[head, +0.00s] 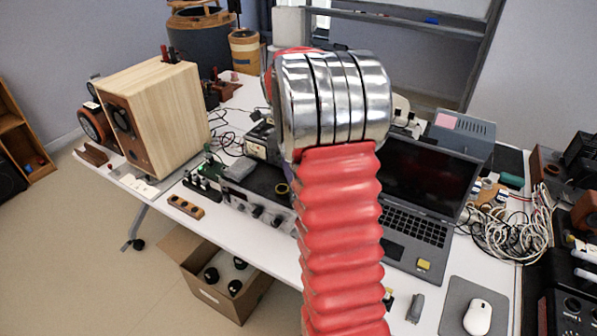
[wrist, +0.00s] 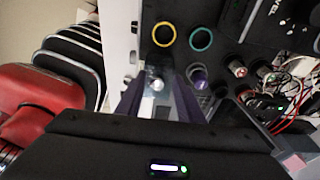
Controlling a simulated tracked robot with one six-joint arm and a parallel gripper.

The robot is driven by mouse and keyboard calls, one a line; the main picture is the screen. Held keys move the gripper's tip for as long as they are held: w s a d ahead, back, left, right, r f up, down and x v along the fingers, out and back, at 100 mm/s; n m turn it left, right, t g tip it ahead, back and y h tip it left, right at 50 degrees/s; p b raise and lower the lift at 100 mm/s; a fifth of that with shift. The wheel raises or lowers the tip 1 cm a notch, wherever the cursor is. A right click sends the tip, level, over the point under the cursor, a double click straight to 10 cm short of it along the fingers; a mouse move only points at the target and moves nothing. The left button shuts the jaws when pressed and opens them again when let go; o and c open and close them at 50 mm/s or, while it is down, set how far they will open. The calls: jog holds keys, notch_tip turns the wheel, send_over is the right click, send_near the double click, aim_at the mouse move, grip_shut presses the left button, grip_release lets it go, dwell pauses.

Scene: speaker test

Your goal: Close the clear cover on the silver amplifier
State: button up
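The silver amplifier (head: 258,211) lies on the white table, its knobbed front facing the near edge; my red arm hides its right part. In the wrist view a shiny round knob (wrist: 157,84) shows on a grey panel, probably the amplifier's. I cannot clearly make out the clear cover or its angle. My gripper (wrist: 160,88) shows in the wrist view as two dark purple fingers, apart, one on either side of the knob. I see nothing held between them; I cannot tell whether they touch anything. In the head view my arm hides the gripper.
A wooden speaker (head: 160,115) stands at the left, a laptop (head: 415,215) at the right. A yellow ring (wrist: 163,34) and a teal ring (wrist: 200,39) lie near my gripper. Tangled cables (head: 510,222) lie at the right. A cardboard box (head: 215,275) stands below the table's front edge.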

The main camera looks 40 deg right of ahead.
jog(key=shift+o, duration=0.3)
jog(key=shift+r, duration=0.25)
notch_tip(320, 180, up, 13)
jog(key=w, duration=0.2)
jog(key=shift+w+a, duration=0.2)
jog(key=shift+a, duration=0.25)
jog(key=shift+a+f, duration=0.1)
